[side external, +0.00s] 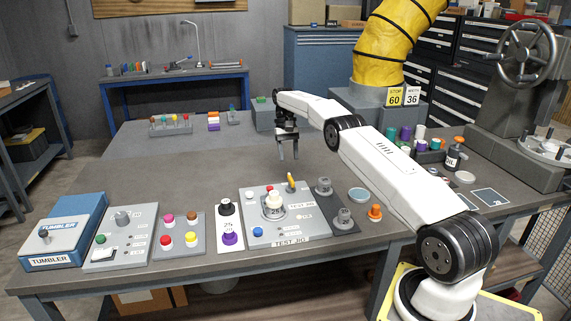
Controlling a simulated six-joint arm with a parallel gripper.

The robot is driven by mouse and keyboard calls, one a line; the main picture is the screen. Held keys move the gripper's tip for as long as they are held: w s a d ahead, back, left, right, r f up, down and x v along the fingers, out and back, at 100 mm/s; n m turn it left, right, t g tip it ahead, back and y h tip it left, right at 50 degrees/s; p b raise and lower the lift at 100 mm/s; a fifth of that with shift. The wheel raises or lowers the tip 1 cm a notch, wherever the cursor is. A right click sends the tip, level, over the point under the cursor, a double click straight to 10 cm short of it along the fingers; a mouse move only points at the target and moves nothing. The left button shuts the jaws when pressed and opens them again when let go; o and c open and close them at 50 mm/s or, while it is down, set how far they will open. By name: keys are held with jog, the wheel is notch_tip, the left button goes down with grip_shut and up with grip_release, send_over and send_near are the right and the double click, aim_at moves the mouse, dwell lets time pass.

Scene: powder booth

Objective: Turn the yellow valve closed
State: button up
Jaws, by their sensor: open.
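The yellow valve appears as a small yellow lever (291,183) on the back right part of the grey panel marked TEST JIG (257,209). The lever stands up at a slight tilt; its exact turn angle is too small to tell. My gripper (288,156) is open and empty, pointing down above the bench. In the picture it is just above and behind the lever, apart from it. Nothing hides the lever.
The jig's white bottle-like part (273,203) stands left of the lever. Button panels (180,234) and the TUMBLER box (65,231) are further left.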

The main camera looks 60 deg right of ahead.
jog(key=shift+w+d+r, duration=0.1)
jog(key=shift+r, duration=0.25)
jog(key=shift+r, duration=0.1)
dwell(0.4)
jog(key=a+r+n+t+h, duration=0.2)
jog(key=a+n, duration=0.2)
jog(key=a, duration=1.4)
jog(key=s+a+f+n+t, duration=0.2)
jog(key=s+a, duration=0.5)
jog(key=s, duration=0.3)
jog(key=s+a+f+n+t+h, duration=0.1)
jog(key=s+a+n, duration=0.1)
jog(key=s+a, duration=0.5)
jog(key=s, duration=0.4)
jog(key=shift+s+a+f+n+t, duration=0.15)
jog(key=shift+a+f+n+t, duration=0.25)
